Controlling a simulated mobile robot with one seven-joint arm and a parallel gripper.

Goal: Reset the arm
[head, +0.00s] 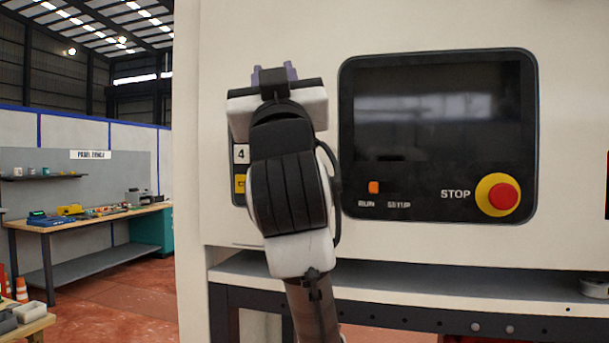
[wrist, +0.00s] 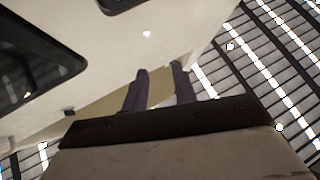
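My gripper (head: 273,69) is raised in front of the pale machine cabinet (head: 430,25), with its two purple-grey fingers pointing up. In the wrist view my gripper (wrist: 160,69) shows its fingers apart, with nothing between them. The cabinet's pale face and the roof lie beyond the fingertips. My arm covers part of a small panel (head: 240,155) marked 4 with a yellow label.
Right of my arm is a dark control panel (head: 440,110) with an orange RUN/SETUP switch (head: 374,187) and a red STOP button (head: 503,196). A ledge (head: 450,285) juts out below. A workbench (head: 95,215) with tools stands far left.

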